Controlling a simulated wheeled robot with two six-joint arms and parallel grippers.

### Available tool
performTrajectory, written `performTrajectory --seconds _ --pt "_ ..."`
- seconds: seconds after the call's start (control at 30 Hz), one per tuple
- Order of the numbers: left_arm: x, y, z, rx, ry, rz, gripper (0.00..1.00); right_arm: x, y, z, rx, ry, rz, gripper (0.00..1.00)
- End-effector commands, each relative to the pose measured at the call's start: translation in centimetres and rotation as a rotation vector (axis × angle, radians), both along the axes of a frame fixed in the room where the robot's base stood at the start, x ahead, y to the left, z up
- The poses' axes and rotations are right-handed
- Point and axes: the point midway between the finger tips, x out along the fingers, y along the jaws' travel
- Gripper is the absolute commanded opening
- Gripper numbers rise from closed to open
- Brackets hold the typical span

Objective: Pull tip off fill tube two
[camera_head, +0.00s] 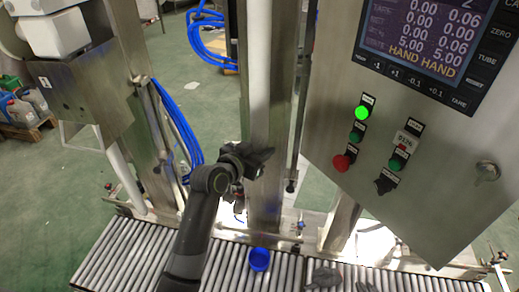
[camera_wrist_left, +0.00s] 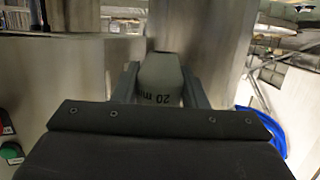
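My left gripper (camera_head: 262,160) is in front of the middle steel column. A white fill tube (camera_head: 258,45) runs down the middle column above my left gripper. The tube's lower end and the join with the tip are hidden in the head view. I cannot read a number on this tube. No right gripper is clearly visible.
A roller conveyor (camera_head: 228,268) crosses the bottom, with a blue cup (camera_head: 259,260) and small dark grey items (camera_head: 324,276) on it. A steel control panel (camera_head: 440,160) with buttons and a screen fills the right. Blue hoses (camera_head: 178,125) hang at the left.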

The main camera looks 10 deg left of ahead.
Motion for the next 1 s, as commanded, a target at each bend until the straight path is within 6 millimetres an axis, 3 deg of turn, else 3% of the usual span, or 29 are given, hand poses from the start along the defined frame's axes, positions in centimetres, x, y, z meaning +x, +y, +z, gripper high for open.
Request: performTrajectory --seconds 0.03,0.1,0.13,0.37,1.0 --pt "0.0 0.0 0.0 0.0 0.0 0.0 0.19 0.0 0.1 0.0 0.001 0.0 0.0 0.36" --pt "0.0 0.0 0.0 0.0 0.001 0.0 0.1 0.0 0.1 0.0 0.001 0.0 -0.001 0.36" --pt "0.0 0.0 0.0 0.0 0.0 0.0 0.36 0.0 0.1 0.0 0.001 0.0 -0.001 0.36" --pt "0.0 0.0 0.0 0.0 0.0 0.0 0.08 0.0 0.1 0.0 0.002 0.0 -0.001 0.36" --pt "0.0 0.0 -1.2 0.001 0.003 0.0 0.07 0.0 0.1 -0.6 0.002 0.0 -0.001 0.36"
